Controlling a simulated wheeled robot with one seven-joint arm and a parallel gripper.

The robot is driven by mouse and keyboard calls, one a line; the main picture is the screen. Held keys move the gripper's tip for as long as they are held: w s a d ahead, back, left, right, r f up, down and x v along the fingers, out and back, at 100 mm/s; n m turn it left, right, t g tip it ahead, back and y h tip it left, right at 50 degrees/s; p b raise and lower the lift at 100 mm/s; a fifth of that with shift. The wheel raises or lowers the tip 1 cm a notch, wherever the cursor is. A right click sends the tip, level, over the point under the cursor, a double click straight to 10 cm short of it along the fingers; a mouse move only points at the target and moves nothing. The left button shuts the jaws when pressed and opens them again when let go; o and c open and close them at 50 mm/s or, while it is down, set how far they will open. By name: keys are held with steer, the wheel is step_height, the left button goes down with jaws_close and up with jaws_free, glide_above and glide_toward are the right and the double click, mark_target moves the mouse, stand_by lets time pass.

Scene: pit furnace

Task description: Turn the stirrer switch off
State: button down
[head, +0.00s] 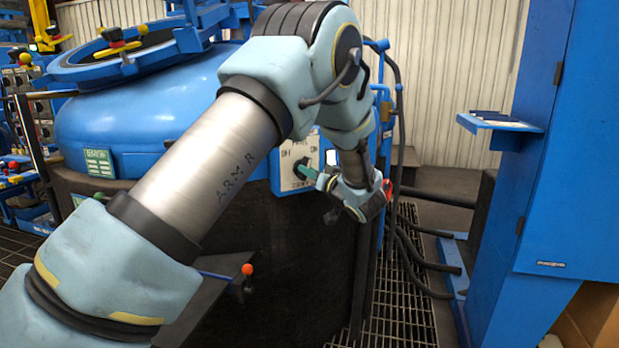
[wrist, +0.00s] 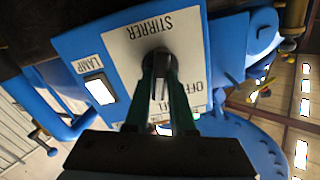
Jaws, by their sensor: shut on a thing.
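The stirrer switch is a dark rotary knob (wrist: 159,80) on a white plate (wrist: 130,42) marked STIRRER, upside down in the wrist view. An OFF label shows at the right of the knob there. My gripper (wrist: 160,66) has its two green fingers closed around the knob, one on each side. In the head view my gripper (head: 306,170) reaches the plate (head: 289,181) from the right, at the front of the blue furnace. The knob's exact pointing is partly hidden by the fingers.
A lit lamp window (wrist: 99,90) marked LAMP sits beside the plate. The blue furnace vessel (head: 95,120) stands behind my arm. A red-orange ball-ended lever (head: 247,270) lies below the panel. Black hoses (head: 397,110) and a blue cabinet (head: 560,140) stand to the right.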

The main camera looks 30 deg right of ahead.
steer(key=shift+a+f+n+b, duration=0.1)
steer(key=shift+n+b, duration=2.6)
steer(key=shift+n, duration=0.5)
steer(key=shift+a+f+n+b, duration=0.1)
steer(key=shift+n+b, duration=2.55)
steer(key=shift+n, duration=0.55)
steer(key=shift+r, duration=0.1)
steer(key=c, duration=0.8)
jaws_free()
steer(key=shift+o, duration=0.2)
steer(key=s, duration=1.1)
steer(key=shift+d, duration=0.3)
